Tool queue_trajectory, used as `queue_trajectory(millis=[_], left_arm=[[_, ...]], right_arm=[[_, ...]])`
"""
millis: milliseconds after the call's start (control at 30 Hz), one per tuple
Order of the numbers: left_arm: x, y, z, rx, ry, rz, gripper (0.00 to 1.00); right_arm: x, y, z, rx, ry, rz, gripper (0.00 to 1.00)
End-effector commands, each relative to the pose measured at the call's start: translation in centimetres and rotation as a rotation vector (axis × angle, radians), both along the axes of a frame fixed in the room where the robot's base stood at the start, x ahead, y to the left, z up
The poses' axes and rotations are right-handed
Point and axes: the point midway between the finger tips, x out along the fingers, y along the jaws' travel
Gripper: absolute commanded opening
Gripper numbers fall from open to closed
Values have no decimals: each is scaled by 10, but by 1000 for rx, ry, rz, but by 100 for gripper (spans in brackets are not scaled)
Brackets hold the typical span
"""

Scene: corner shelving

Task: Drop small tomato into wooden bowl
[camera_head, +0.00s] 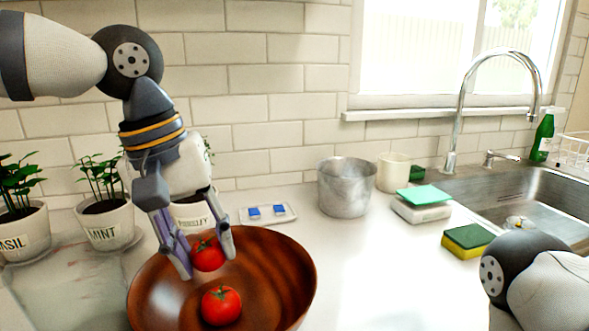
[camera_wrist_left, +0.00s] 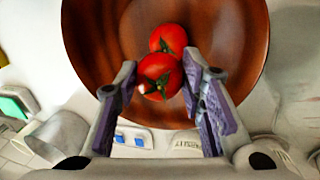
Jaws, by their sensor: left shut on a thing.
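The wooden bowl (camera_head: 290,270) is wide, dark brown and stands on the counter at the lower middle of the head view; its inside fills the top of the left wrist view (camera_wrist_left: 235,40). My left gripper (camera_head: 209,262) points down over the bowl, shut on a red tomato (camera_head: 207,254) with a green top. The held tomato also shows between the fingers in the left wrist view (camera_wrist_left: 158,78). A second red tomato (camera_head: 221,306) lies in the bowl; it is partly hidden behind the held one in the left wrist view (camera_wrist_left: 168,38). My right gripper is out of view.
Potted herbs (camera_head: 105,220) stand left of the bowl. A small tray with blue pieces (camera_head: 267,213) lies behind it. A metal pot (camera_head: 346,187), a cream cup (camera_head: 393,172), sponges (camera_head: 467,240) and the sink (camera_head: 530,190) are to the right.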

Motion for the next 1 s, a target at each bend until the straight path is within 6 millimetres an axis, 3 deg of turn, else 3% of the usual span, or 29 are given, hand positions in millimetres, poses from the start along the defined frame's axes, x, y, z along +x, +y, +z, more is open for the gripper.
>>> queue_trajectory(millis=[200, 500, 533, 600, 633, 900, 1000], left_arm=[[0, 0, -24, 0, 0, 0, 14], [0, 0, -28, 0, -1, 0, 14], [0, 0, -28, 0, -1, 0, 40], [0, 0, -28, 0, -1, 0, 56], [0, 0, -28, 0, -1, 0, 59], [0, 0, -27, -1, -1, 0, 59], [0, 2, -18, -2, -3, 2, 59]], right_arm=[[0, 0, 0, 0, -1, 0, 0], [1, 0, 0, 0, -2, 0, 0], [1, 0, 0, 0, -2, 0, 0], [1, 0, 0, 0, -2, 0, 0], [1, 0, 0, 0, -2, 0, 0], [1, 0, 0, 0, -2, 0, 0], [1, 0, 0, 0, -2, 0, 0]])
